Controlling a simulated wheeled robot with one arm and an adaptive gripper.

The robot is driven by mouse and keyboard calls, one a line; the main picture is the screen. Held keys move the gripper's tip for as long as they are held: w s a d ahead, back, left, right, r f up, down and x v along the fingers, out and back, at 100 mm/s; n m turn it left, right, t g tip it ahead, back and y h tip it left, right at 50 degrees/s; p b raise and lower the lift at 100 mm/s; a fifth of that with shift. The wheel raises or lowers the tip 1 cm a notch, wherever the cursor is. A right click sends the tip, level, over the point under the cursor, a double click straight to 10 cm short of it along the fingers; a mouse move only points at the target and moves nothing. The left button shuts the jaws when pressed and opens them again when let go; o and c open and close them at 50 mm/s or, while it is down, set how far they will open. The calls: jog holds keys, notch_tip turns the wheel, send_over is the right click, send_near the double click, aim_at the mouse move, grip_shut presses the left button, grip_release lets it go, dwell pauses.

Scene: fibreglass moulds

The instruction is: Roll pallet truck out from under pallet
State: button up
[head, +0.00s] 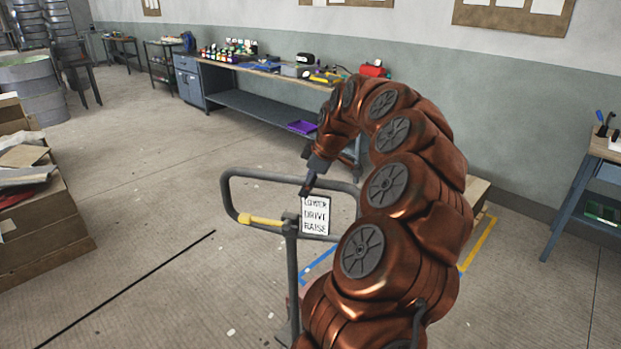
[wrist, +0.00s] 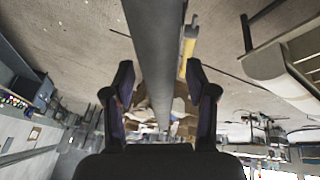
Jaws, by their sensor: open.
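The pallet truck's grey loop handle (head: 228,198) stands upright in the middle of the head view, on a grey shaft (head: 292,275). It carries a yellow lever (head: 260,220) and a white sign (head: 316,216) reading LOWER, DRIVE, RAISE. My gripper (head: 307,187) is at the handle's top bar, pointing down. In the wrist view my gripper (wrist: 160,88) is open, with a grey bar (wrist: 158,40) running between its fingers. Contact with the bar cannot be told. The yellow lever also shows there (wrist: 189,45). The truck's forks and the pallet are mostly hidden behind my arm.
A workbench (head: 265,105) with bottles and tools runs along the back wall. Another bench (head: 590,190) stands at right. Stacked boxes (head: 35,215) stand at left. Blue tape (head: 318,265) and yellow tape (head: 480,243) mark the floor.

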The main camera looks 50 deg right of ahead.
jog(key=shift+c, duration=0.3)
grip_shut()
dwell(0.5)
jog(key=shift+a+f+b, duration=0.15)
jog(key=shift+a+b, duration=0.1)
jog(key=shift+b, duration=0.15)
jog(key=s+a+f+h+b, duration=0.1)
jog(key=a+b, duration=0.8)
jog(key=a, duration=1.1)
jog(key=shift+s+a+f+n+h, duration=0.25)
jog(key=shift+a+f+n+h, duration=0.05)
jog(key=shift+f, duration=0.35)
jog(key=a+f+b, duration=0.3)
jog(key=a+f, duration=0.1)
jog(key=a, duration=0.6)
jog(key=s+a+f+h+b, duration=0.1)
jog(key=a+f+b, duration=0.2)
jog(key=a, duration=0.6)
jog(key=shift+s+a+f+h+b, duration=0.2)
jog(key=shift+a+f+h+b, duration=0.15)
jog(key=shift+b, duration=0.35)
